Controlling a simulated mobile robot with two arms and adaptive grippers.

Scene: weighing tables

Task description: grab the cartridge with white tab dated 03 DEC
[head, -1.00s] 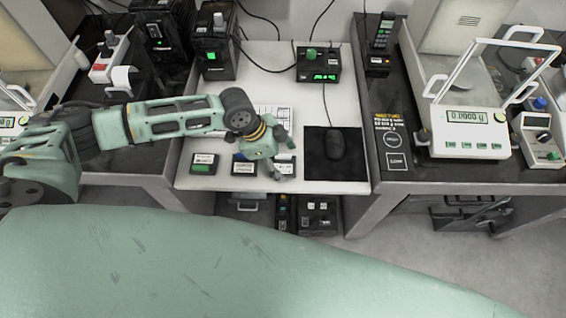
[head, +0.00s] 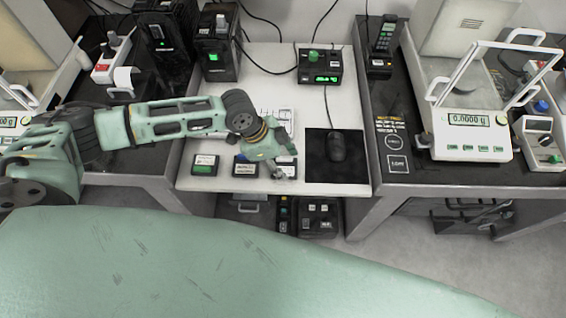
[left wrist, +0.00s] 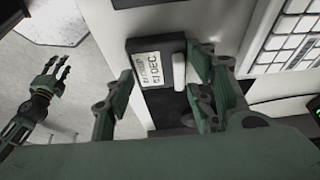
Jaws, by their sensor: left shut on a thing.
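My left gripper (head: 284,172) is over the rightmost of three black cartridges in the head view. In the left wrist view its two fingers (left wrist: 160,82) are on either side of that cartridge, shut on it. The held cartridge (left wrist: 147,62) has a white tab and a pale label with "DEC"; I cannot read the day surely. A green-tabbed cartridge (head: 204,165) and a blue-tabbed cartridge (head: 244,167) lie to its left. My right gripper (left wrist: 54,72) shows in the left wrist view, open and empty, away from the cartridge.
The cartridges lie near the front edge of the white table (head: 345,187). A black mouse pad (head: 350,170) with a mouse (head: 336,146) is at the right. A keyboard (left wrist: 287,40) lies behind. A weighing balance (head: 470,140) stands on the right table.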

